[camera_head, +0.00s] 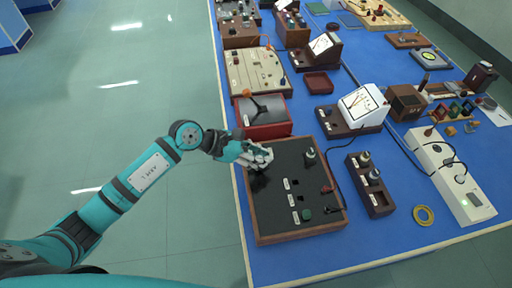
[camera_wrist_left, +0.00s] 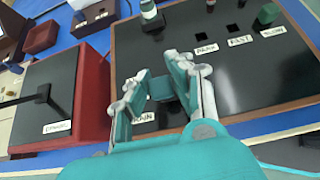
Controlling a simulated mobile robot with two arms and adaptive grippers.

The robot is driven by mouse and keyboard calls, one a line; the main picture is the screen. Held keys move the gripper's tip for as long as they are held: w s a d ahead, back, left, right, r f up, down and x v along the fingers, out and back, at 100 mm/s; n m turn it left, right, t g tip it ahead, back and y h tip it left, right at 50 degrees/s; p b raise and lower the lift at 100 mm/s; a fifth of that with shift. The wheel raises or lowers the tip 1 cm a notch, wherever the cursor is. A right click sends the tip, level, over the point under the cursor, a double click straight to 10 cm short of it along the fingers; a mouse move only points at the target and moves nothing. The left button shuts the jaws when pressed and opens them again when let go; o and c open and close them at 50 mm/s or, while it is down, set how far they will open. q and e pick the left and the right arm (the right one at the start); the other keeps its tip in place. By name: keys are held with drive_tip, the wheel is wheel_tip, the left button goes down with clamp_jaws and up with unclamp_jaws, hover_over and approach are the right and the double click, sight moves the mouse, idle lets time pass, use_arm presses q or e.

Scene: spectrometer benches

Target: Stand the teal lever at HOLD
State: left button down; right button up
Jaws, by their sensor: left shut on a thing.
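My left gripper (camera_head: 262,157) is low over the far-left part of a black panel with a brown wooden frame (camera_head: 272,238). In the left wrist view its fingers (camera_wrist_left: 162,84) are closed around a small dark teal piece (camera_wrist_left: 160,86). I cannot tell whether this is the teal lever's handle, as the fingers hide most of it. A partly covered white label (camera_wrist_left: 143,118) lies just below the fingers. Other labels (camera_wrist_left: 240,41) stand beside dark square openings. No HOLD label can be read. My right gripper is not in view.
A dark green knob (camera_head: 306,214), a metal-topped post (camera_head: 310,155) and a red knob (camera_head: 326,189) stand on the panel. A red box with a black lever (camera_head: 262,129) is close behind the gripper. A brown two-post block (camera_head: 369,197) is to the right.

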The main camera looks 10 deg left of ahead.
use_arm(q)
drive_tip(key=shift+w+d+r+g+y+p, duration=0.25)
drive_tip(key=shift+d+r+g+y+p, duration=0.25)
drive_tip(key=shift+y+p, duration=0.35)
drive_tip(key=shift+d+f+y, duration=0.25)
drive_tip(key=shift+f+y, duration=0.2)
drive_tip(key=shift+y, duration=0.1)
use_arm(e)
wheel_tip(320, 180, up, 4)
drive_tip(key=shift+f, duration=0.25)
use_arm(q)
drive_tip(key=c, duration=1.2)
unclamp_jaws()
drive_tip(key=shift+o, duration=0.2)
drive_tip(key=shift+a+r, duration=0.1)
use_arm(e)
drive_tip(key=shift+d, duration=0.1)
use_arm(q)
drive_tip(key=v, duration=1.1)
drive_tip(key=shift+a+r, duration=0.25)
drive_tip(key=shift+r, duration=0.05)
